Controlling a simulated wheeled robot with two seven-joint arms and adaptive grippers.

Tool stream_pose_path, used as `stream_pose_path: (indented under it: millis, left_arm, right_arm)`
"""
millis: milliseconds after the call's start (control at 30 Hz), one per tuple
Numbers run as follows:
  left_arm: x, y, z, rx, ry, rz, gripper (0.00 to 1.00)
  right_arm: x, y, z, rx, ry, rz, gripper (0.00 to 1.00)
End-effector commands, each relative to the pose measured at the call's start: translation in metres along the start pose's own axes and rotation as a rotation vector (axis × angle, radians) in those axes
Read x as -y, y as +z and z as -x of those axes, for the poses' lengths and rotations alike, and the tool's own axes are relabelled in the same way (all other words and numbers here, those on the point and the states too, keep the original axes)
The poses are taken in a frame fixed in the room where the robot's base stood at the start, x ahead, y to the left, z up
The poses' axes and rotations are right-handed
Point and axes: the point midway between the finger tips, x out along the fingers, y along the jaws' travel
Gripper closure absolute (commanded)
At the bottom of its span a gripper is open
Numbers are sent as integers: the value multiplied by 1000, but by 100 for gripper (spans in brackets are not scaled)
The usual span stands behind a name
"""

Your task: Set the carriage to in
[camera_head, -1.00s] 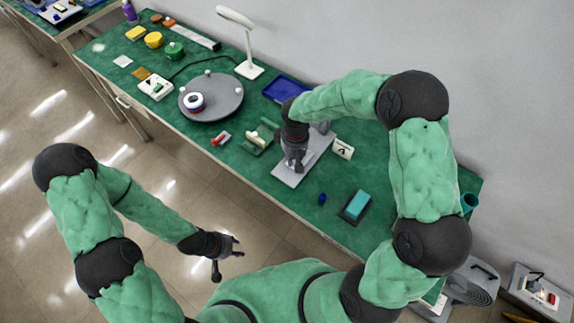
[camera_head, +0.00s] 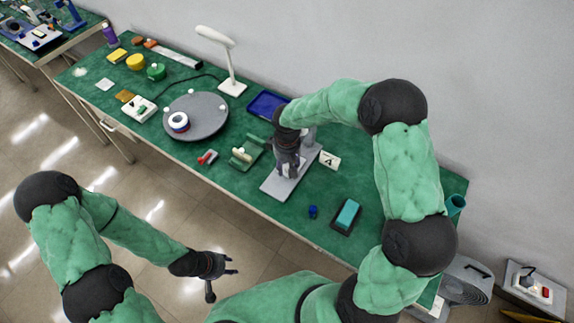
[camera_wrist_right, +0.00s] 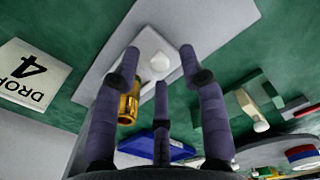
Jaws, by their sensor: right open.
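A grey plate (camera_head: 275,188) lies on the green bench in the head view, partly hidden under my right gripper. In the right wrist view the plate (camera_wrist_right: 205,25) bears a paler block (camera_wrist_right: 145,45) with a round white knob (camera_wrist_right: 160,62), which may be the carriage. A gold cylinder (camera_wrist_right: 128,108) shows beside it, partly behind a finger. My right gripper (camera_head: 288,172) is over the plate with its fingers spread; in the wrist view its fingertips (camera_wrist_right: 160,68) lie around the knob's outline. Contact cannot be told. My left gripper (camera_head: 232,265) is open and empty, off the bench's front edge.
A green fixture with a cream handle (camera_head: 241,154) and a grey turntable (camera_head: 205,127) are to the left. A blue tray (camera_head: 268,104) lies behind. A blue piece (camera_head: 313,211) and a teal-topped block (camera_head: 347,215) are in front.

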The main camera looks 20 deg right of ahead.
Motion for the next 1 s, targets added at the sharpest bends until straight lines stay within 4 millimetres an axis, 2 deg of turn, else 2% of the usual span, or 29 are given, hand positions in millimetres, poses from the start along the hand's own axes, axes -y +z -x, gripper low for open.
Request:
stream_pose_path:
  millis: [167, 400, 600, 800, 1000]
  left_arm:
    - [0, 0, 0, 0, 0, 0, 60]
    - [0, 0, 0, 0, 0, 0, 60]
    - [0, 0, 0, 0, 0, 0, 60]
    - [0, 0, 0, 0, 0, 0, 60]
    - [0, 0, 0, 0, 0, 0, 60]
  right_arm:
    - [0, -1, 24, -5, 2, 0, 58]
    - [0, -1, 72, -5, 2, 1, 58]
    - [0, -1, 103, -4, 2, 0, 58]
    - [0, 0, 116, -1, 0, 1, 58]
    - [0, 0, 117, 0, 0, 0, 58]
